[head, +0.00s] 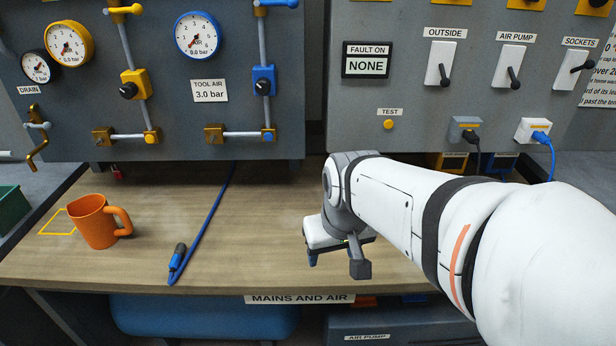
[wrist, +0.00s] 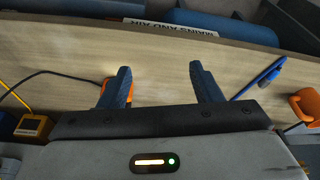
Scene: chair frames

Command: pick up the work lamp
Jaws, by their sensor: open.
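I see no work lamp that I can name for certain in either view. In the wrist view, a small orange thing (wrist: 103,86) lies on the bench, mostly hidden behind the left finger. A black cable (wrist: 60,73) runs left from near it. It may be the lamp, but I cannot tell. In the head view, my arm hides that part of the bench. My gripper (head: 336,260) is over the bench near its front edge, pointing down. In the wrist view, my gripper (wrist: 160,68) has its fingers wide apart with only bare wood between them.
An orange mug (head: 95,222) stands at the bench's left. A blue hose (head: 205,220) lies across the middle. Gauge and switch panels (head: 400,105) rise behind. A yellow box (wrist: 33,127) shows at left in the wrist view. Wood between hose and gripper is clear.

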